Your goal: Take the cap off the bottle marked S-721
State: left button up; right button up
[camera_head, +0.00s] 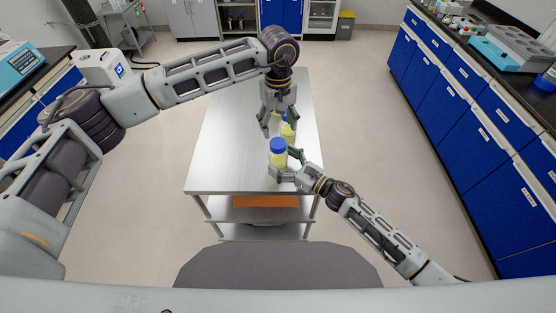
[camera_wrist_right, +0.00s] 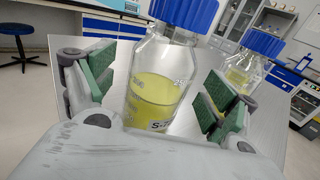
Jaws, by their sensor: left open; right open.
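A clear bottle with yellow liquid and a blue cap (camera_head: 279,147) stands upright near the table's front right. In the right wrist view this bottle (camera_wrist_right: 152,92) shows a label partly reading "S-7"; the rest is hidden. My right gripper (camera_head: 285,164) is open, with its green pads on either side of the bottle and gaps beside it. A second, similar bottle (camera_head: 287,133) stands just behind; its blue cap (camera_wrist_right: 262,42) shows in the right wrist view. My left gripper (camera_head: 279,122) points down, open and empty, and partly hides the second bottle in the head view.
The metal table (camera_head: 225,145) is clear to the left of the bottles. It has lower shelves, with an orange item (camera_head: 266,201) on one. Blue cabinets (camera_head: 455,120) line the right side, with open floor between them and the table.

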aim_at(278, 142)
jog(key=shift+x, duration=1.25)
jog(key=shift+c, duration=0.4)
pick_arm(q)
jog(key=shift+f, duration=0.1)
pick_arm(e)
grip_shut()
pick_arm(q)
jog(key=shift+m, duration=2.2)
jog(key=m, duration=0.4)
jog(key=shift+m, duration=0.3)
jog(key=shift+f, duration=3.95)
